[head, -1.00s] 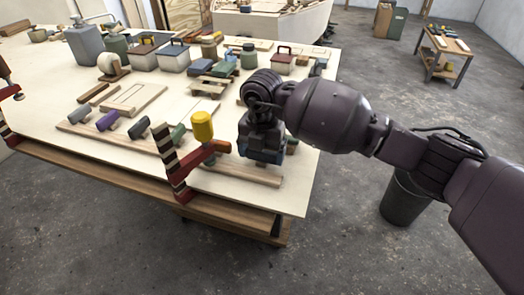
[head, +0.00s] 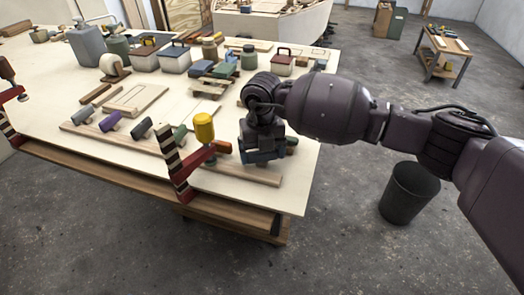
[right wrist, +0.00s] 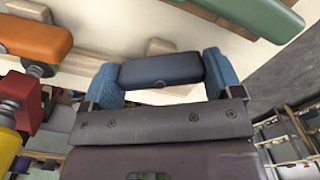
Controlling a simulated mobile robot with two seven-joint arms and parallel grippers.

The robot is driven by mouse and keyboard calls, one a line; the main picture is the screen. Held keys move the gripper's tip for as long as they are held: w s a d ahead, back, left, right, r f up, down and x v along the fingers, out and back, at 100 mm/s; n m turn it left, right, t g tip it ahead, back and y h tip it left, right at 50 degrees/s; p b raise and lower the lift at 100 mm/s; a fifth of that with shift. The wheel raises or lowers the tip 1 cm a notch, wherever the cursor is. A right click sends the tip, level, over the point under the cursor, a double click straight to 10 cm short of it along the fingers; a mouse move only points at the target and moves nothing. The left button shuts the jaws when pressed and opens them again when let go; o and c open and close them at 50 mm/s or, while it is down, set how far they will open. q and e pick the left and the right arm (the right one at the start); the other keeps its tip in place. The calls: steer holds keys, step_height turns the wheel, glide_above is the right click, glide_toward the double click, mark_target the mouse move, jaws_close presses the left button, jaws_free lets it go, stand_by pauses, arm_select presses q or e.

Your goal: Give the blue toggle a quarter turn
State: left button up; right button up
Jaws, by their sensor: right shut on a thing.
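A dark blue toggle (right wrist: 160,69) lies between the blue finger pads of my right gripper (right wrist: 165,78) in the right wrist view. The pads meet its two ends, and its long side runs across the picture. In the head view my right gripper (head: 262,154) is low over the right part of a wooden strip (head: 240,175) near the table's front edge and hides the toggle there. An orange toggle (right wrist: 35,38) is beside it on the left in the wrist view, and a green toggle (right wrist: 255,14) is at the upper right. My left gripper is not in view.
A clamp with a yellow handle (head: 204,127) stands just left of my right gripper. More toggles, including a purple one (head: 108,121), sit on the strip further left. Boxes and cans stand behind. A dark bin (head: 409,193) stands on the floor at the right.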

steer(key=n, duration=0.4)
steer(key=shift+n, duration=0.3)
steer(key=n, duration=0.2)
steer(key=shift+n, duration=0.3)
steer(key=shift+f+n, duration=0.1)
steer(key=shift+n, duration=0.7)
steer(key=shift+n+b, duration=0.35)
steer(key=shift+n, duration=0.55)
steer(key=o, duration=0.7)
steer(key=shift+o, duration=0.2)
